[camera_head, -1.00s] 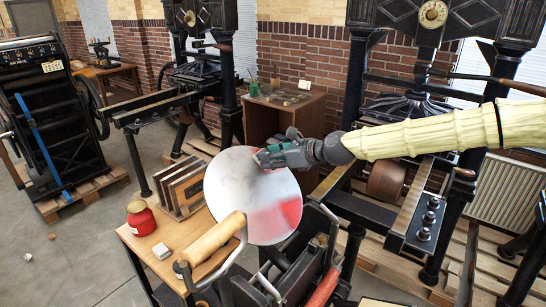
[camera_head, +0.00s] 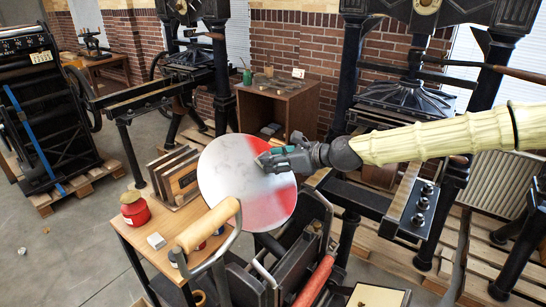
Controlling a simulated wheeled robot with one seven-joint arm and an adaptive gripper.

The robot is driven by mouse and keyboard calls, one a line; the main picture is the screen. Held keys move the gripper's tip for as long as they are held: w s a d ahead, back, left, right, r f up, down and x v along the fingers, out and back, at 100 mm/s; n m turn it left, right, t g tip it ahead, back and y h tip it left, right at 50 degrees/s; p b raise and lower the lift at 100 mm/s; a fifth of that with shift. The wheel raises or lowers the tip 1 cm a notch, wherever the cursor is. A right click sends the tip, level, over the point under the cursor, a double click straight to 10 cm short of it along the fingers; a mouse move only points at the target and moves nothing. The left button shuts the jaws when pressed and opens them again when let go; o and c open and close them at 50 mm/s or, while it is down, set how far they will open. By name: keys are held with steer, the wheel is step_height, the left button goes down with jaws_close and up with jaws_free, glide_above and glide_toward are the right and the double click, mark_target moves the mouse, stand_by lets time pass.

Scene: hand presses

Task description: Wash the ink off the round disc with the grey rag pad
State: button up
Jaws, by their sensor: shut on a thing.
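The round disc (camera_head: 222,190) stands tilted above the press's roller. Its left part is whitish with grey smears, and red ink (camera_head: 265,210) covers its right and lower right part. My gripper (camera_head: 268,160) reaches in from the right and is at the disc's upper right face. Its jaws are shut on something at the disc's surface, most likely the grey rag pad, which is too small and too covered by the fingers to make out. I cannot tell whether it touches the disc.
A wooden side table (camera_head: 135,236) at the left holds a red ink tin (camera_head: 134,210), a small light grey block (camera_head: 156,241) and a rack (camera_head: 172,178). A tan roller handle (camera_head: 208,225) and black levers stand before the disc. Brick wall and large presses are behind.

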steer(key=shift+s+d+f+b, duration=0.45)
steer(key=shift+s+d+f, duration=0.35)
steer(key=shift+s+f, duration=0.4)
steer(key=shift+s+d+f+b, duration=0.4)
steer(key=shift+s+d+f, duration=0.55)
steer(key=shift+s, duration=0.5)
steer(key=shift+s+d+f+b, duration=0.45)
steer(key=shift+s+d+f, duration=0.25)
steer(key=shift+s+f, duration=0.55)
steer(key=shift+r, duration=0.1)
